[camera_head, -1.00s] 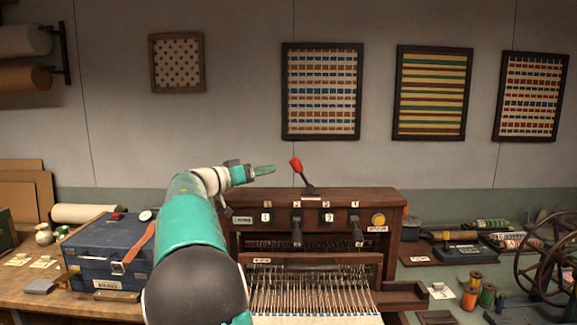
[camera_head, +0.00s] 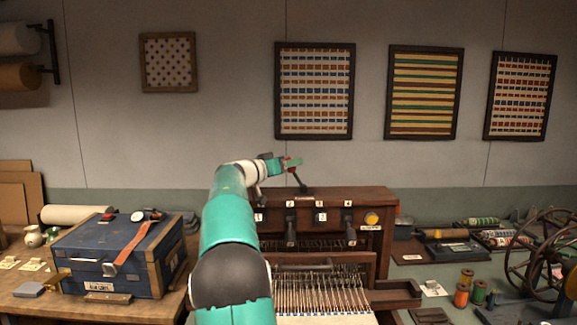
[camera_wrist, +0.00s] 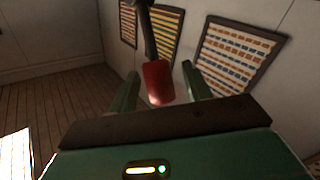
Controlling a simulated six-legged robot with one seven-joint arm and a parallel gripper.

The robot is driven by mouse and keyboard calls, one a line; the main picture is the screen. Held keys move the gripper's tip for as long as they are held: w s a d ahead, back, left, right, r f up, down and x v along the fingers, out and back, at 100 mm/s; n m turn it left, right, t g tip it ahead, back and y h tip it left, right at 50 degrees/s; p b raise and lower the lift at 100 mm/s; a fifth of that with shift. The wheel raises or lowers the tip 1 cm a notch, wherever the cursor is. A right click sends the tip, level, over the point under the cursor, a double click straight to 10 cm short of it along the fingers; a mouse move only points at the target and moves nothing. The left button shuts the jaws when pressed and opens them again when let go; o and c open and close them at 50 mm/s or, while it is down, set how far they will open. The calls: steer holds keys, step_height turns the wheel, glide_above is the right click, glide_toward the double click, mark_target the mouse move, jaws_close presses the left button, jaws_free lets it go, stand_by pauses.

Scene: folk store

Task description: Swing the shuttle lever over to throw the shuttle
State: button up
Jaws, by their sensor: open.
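The shuttle lever has a dark shaft (camera_head: 300,182) that rises from the top of the wooden loom (camera_head: 345,196) and leans left. Its red knob (camera_wrist: 158,82) shows in the wrist view between the two green fingers. My gripper (camera_head: 292,163) is at the top of the lever, and its fingers cover most of the knob in the head view. In the wrist view my gripper (camera_wrist: 160,88) is open, with a finger on each side of the knob and gaps visible beside it.
Numbered dark levers (camera_head: 291,232) hang on the loom's front. A blue case (camera_head: 117,258) stands on the bench to the left. Spools (camera_head: 462,294) and a spoked wheel (camera_head: 540,258) are on the right. The space above the loom is clear.

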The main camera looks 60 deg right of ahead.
jaws_close()
